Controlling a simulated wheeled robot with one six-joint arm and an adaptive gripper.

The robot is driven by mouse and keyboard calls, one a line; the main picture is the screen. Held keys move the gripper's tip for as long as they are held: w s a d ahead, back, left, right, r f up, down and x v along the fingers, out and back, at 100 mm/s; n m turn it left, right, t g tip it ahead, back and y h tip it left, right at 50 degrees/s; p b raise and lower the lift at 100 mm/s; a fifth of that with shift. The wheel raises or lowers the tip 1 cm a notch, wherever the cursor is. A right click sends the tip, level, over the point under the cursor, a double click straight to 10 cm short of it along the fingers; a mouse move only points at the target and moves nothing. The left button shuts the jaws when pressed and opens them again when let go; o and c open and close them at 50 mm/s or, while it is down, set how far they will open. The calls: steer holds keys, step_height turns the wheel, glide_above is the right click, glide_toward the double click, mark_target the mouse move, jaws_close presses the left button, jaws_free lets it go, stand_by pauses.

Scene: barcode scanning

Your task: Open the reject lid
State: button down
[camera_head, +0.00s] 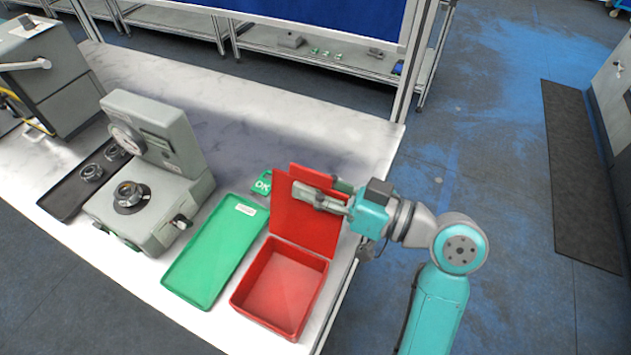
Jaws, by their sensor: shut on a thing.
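The red reject box (281,285) stands near the table's front right edge, its empty inside showing. Its red lid (302,229) is raised, standing roughly upright at the back of the box. My gripper (318,197) is at the upper part of the lid and is shut on it. My fingers partly cover the lid's top area, so the exact grip on the lid is hard to make out.
A green tray (214,252) lies left of the box. A green OK piece (263,184) sits behind it. A grey scanning machine (150,180) and a dark tray (75,190) with round metal parts are further left. The table (255,110) is clear at the back.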

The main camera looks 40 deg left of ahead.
steer(key=shift+s+d+r+n, duration=0.15)
steer(key=shift+s+r+n, duration=0.05)
steer(key=shift+s+n, duration=0.3)
steer(key=shift+s+d+r+n, duration=0.1)
steer(key=shift+s+r+n, duration=0.05)
steer(key=shift+s+n, duration=0.35)
steer(key=c, duration=1)
jaws_free()
steer(key=v, duration=1.2)
